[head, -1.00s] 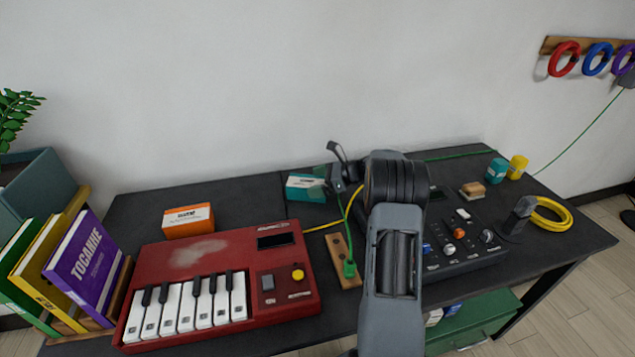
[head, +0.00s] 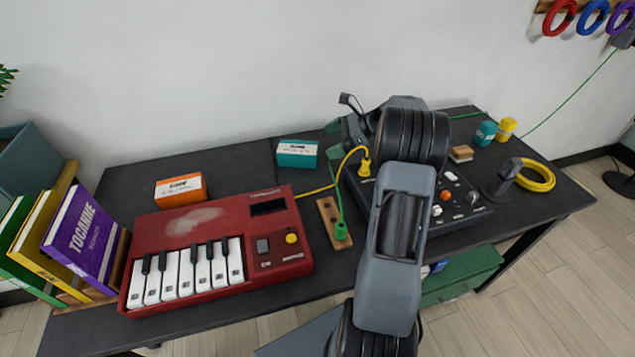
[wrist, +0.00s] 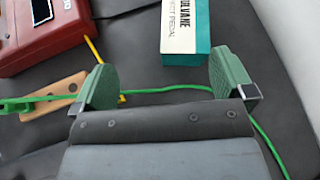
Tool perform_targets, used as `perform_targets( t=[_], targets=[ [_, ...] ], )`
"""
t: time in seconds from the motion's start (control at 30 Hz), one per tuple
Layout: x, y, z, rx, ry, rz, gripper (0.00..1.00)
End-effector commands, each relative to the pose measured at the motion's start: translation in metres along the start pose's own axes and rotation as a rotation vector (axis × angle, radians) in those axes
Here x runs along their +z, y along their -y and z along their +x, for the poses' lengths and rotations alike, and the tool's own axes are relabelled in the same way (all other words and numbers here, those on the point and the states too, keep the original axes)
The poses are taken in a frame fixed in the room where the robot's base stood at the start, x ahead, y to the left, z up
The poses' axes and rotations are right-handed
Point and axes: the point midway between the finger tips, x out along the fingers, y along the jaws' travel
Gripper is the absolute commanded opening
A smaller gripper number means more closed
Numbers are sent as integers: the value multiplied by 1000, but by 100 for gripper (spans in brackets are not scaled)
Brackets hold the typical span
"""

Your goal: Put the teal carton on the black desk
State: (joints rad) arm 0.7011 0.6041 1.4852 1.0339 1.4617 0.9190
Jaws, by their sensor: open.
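The teal carton (head: 297,154), teal with a white label band, rests on the black desk (head: 235,160) near the wall, behind the red keyboard. In the wrist view the teal carton (wrist: 187,30) lies just ahead of my gripper (wrist: 172,85), between the lines of its two green fingers. The fingers are apart and nothing is between them except a green cable (wrist: 165,90) that passes beneath. In the head view my gripper (head: 340,128) is to the right of the carton, partly hidden by my arm.
A red keyboard (head: 220,225) and an orange carton (head: 181,190) stand to the left. A wooden strip with a green plug (head: 341,231), a yellow cable and a black control panel (head: 460,210) are close by. Books (head: 85,235) fill the left end. Bare desk lies left of the carton.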

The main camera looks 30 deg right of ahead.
Motion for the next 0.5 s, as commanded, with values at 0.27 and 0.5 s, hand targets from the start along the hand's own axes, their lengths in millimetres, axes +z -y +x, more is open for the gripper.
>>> perform_targets(
  t=[0.27,0.5],
  targets=[
    [77,-136,57,345,-398,-729,100],
    [82,-237,58,647,-613,-1405,100]
  ],
)
